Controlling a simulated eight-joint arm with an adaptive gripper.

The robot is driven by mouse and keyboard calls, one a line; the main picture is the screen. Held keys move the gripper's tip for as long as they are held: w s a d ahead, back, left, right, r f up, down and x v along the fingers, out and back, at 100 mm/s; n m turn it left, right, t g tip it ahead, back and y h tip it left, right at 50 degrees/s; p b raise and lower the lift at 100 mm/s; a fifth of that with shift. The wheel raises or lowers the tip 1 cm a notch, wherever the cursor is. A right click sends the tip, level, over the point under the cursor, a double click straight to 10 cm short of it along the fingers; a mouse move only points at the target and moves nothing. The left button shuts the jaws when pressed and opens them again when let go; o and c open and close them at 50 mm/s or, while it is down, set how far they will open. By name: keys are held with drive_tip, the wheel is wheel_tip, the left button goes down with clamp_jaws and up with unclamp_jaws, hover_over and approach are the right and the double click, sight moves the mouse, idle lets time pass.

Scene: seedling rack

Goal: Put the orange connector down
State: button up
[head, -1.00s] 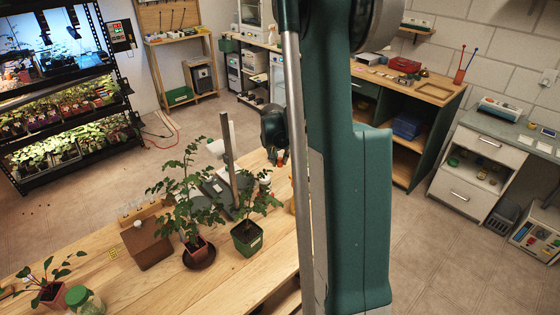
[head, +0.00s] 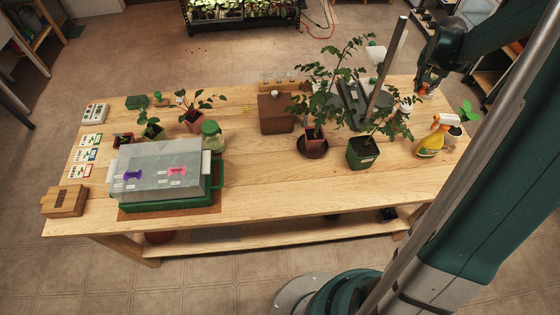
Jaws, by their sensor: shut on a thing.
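My gripper (head: 427,82) is at the upper right in the head view, above the far right end of the wooden table. It is shut on a small orange piece (head: 423,90), which looks like the orange connector. The piece is tiny here, and the fingers partly hide it. I cannot tell whether it touches anything below.
A grey post (head: 391,62) stands left of my gripper. A spray bottle (head: 431,142), a plant in a green pot (head: 362,153) and a potted plant on a saucer (head: 314,152) are nearby. A grey-lidded green box (head: 160,168) is at left. The wooden table (head: 265,190) is clear front-centre.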

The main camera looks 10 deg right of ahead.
drive_tip(key=w+a+r+n+t+y, duration=0.1)
drive_tip(key=w+a+r+n+y, duration=0.1)
drive_tip(key=w+a+r+n, duration=0.55)
drive_tip(key=w+a+r+n+t+y, duration=0.1)
drive_tip(key=w+a+r+n, duration=0.2)
drive_tip(key=w+a+r, duration=0.8)
drive_tip(key=s+a+f+n+y, duration=0.1)
drive_tip(key=s+a+f, duration=0.35)
drive_tip(key=a, duration=0.35)
drive_tip(key=s+a+f+n+b, duration=0.1)
drive_tip(key=s+a+f, duration=0.2)
drive_tip(key=s+a, duration=0.4)
drive_tip(key=s+a+f+n+y, duration=0.1)
drive_tip(key=s+a+f, duration=0.3)
drive_tip(key=a, duration=0.5)
drive_tip(key=s+a+f+n+g+b, duration=0.1)
drive_tip(key=s+a+f, duration=0.3)
drive_tip(key=s+a, duration=0.4)
drive_tip(key=s+a+f+n+y+b, duration=0.1)
drive_tip(key=s+a+f+n, duration=0.3)
drive_tip(key=s+a, duration=0.4)
drive_tip(key=s+f, duration=0.1)
drive_tip(key=s, duration=0.5)
drive_tip(key=shift+a+g+y, duration=0.3)
drive_tip(key=shift+a+g, duration=0.1)
drive_tip(key=shift+f+b, duration=0.85)
drive_tip(key=shift+f, duration=2.05)
